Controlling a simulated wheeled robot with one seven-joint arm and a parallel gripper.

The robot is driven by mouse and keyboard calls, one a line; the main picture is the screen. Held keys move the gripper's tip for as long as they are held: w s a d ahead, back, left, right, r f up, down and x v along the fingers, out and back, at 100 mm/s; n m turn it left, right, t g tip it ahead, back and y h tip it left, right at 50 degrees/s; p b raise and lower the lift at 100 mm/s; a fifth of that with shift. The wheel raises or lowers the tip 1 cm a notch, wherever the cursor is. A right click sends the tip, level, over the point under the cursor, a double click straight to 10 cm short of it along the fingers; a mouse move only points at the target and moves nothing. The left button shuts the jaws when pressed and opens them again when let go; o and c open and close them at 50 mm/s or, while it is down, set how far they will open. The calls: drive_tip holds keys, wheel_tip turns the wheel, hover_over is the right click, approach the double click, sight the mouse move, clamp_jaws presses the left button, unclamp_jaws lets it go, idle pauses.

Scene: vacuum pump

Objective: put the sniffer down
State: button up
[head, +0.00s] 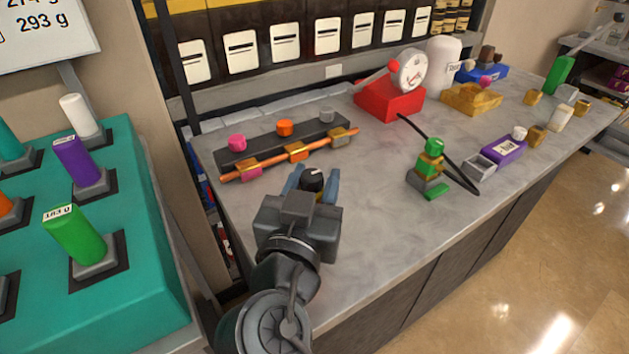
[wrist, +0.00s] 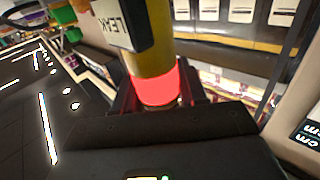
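The sniffer (head: 313,181) is a yellow body with a black top, between the blue fingers of my gripper (head: 311,186) over the front left part of the grey bench (head: 385,205). In the wrist view the sniffer (wrist: 149,64) carries a white "LEAK" label and a glowing red band. The dark fingers of my gripper (wrist: 154,100) are closed in on both sides of it. My gripper hides its lower end in the head view. I cannot tell its height above the bench.
A manifold with a copper pipe (head: 272,162) and coloured knobs lies just behind my gripper. A red gauge unit (head: 389,101) stands further back. A green-topped valve (head: 430,165) with a black hose is to the right. A teal panel (head: 142,298) is at left. Bare bench lies right of my gripper.

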drive_tip(key=o, duration=0.4)
drive_tip(key=shift+o, duration=0.2)
drive_tip(key=shift+r, duration=0.2)
drive_tip(key=s+a+b, duration=0.2)
drive_tip(key=s, duration=0.9)
drive_tip(key=shift+s, duration=0.4)
drive_tip(key=shift+a+f, duration=0.1)
drive_tip(key=shift+a, duration=0.05)
